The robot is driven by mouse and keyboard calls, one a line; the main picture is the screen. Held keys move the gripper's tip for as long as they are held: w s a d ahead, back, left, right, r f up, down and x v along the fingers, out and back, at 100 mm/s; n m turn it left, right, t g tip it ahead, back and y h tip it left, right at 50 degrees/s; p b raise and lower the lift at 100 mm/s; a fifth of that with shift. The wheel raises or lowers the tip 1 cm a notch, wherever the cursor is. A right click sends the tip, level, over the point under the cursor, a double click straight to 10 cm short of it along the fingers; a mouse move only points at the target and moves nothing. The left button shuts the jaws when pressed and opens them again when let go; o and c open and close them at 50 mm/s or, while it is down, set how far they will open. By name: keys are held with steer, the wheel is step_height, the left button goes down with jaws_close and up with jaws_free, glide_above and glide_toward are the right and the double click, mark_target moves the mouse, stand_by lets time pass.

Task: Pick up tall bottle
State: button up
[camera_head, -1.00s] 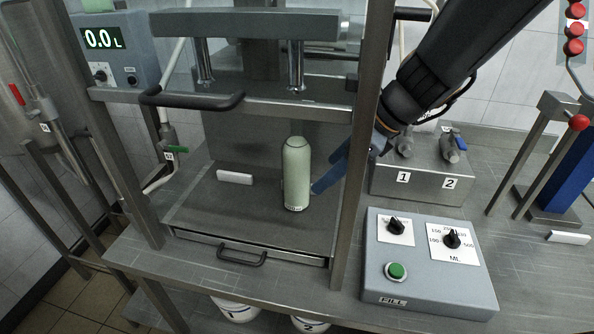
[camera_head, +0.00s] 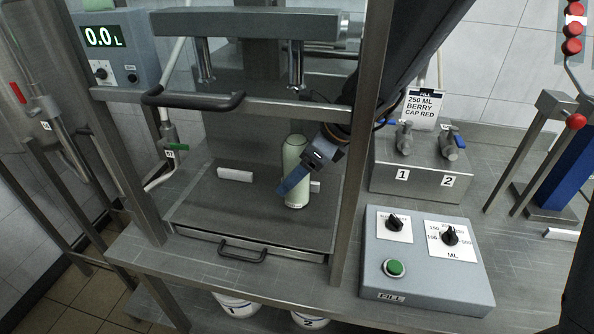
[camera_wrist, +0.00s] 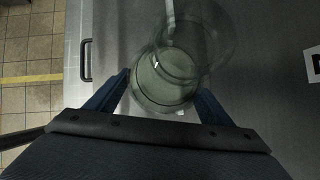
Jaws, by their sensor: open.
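The tall bottle (camera_head: 296,180), pale green, stands upright on the grey platform inside the metal frame. In the wrist view the bottle (camera_wrist: 165,85) is seen from above, with its base between the fingers and its upper part looking see-through. My gripper (camera_head: 290,182) is open, with its blue fingers at the bottle in the head view; part of the bottle is hidden behind them. In the wrist view one finger is on each side of the bottle. I cannot tell whether either finger touches it.
A white block (camera_head: 235,174) lies left of the bottle. The fill control box (camera_head: 425,260) and valve block (camera_head: 420,165) are to the right.

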steer(key=shift+r, duration=0.1)
jaws_close()
stand_by(0.3)
